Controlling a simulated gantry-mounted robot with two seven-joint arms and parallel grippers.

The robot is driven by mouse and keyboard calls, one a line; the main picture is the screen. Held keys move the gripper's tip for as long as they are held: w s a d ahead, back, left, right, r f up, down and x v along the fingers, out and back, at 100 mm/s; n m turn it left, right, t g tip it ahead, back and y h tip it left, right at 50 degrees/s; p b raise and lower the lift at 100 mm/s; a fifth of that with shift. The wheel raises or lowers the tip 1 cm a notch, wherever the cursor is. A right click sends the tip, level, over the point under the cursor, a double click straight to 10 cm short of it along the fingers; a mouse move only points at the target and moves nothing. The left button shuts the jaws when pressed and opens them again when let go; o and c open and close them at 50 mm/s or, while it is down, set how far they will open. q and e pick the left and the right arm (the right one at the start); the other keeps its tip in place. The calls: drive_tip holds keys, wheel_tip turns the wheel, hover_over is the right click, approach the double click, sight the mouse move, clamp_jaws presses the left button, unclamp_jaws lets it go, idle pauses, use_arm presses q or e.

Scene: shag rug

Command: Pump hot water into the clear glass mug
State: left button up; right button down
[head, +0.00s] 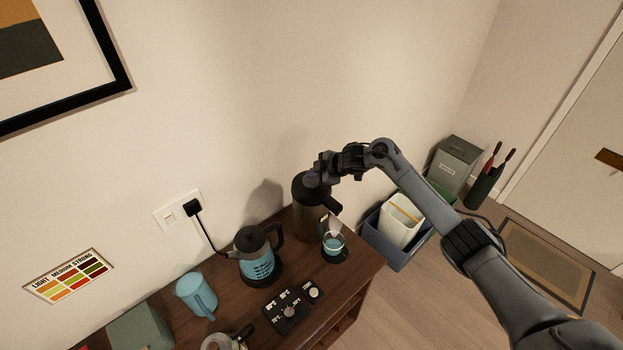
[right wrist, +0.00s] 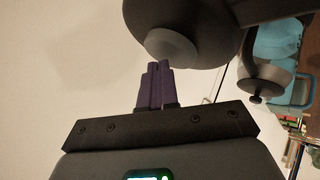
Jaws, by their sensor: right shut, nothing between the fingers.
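A dark brown pump flask (head: 312,222) stands at the right end of the wooden sideboard, its spout pointing right. A small clear mug (head: 333,244) with teal in it stands below the spout. A pale wedge shape shows between spout and mug; I cannot tell whether it is water. My right gripper (head: 314,179) is at the top of the flask, fingers shut with nothing between them. In the right wrist view the purple fingertips (right wrist: 155,72) are close to a round grey button (right wrist: 170,47) on a dark rounded part; contact is unclear. My left gripper is out of view.
A blue and black kettle (head: 256,262) stands left of the flask, plugged into the wall socket (head: 180,212). A blue pitcher (head: 195,294) and a black panel with knobs (head: 291,305) are nearer. Bins (head: 398,222) stand on the floor beyond the sideboard's right edge.

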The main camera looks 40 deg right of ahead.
sight(314, 181)
drive_tip(key=shift+f, duration=0.65)
idle(0.5)
drive_tip(key=shift+r+p, duration=0.35)
drive_tip(key=shift+r, duration=0.25)
drive_tip(key=shift+s+r+p, duration=0.1)
drive_tip(key=shift+r+p, duration=0.5)
drive_tip(key=shift+r, duration=0.2)
drive_tip(key=shift+r, duration=0.1)
wheel_tip(314, 181, up, 5)
drive_tip(key=p, duration=0.4)
drive_tip(key=shift+p, duration=0.4)
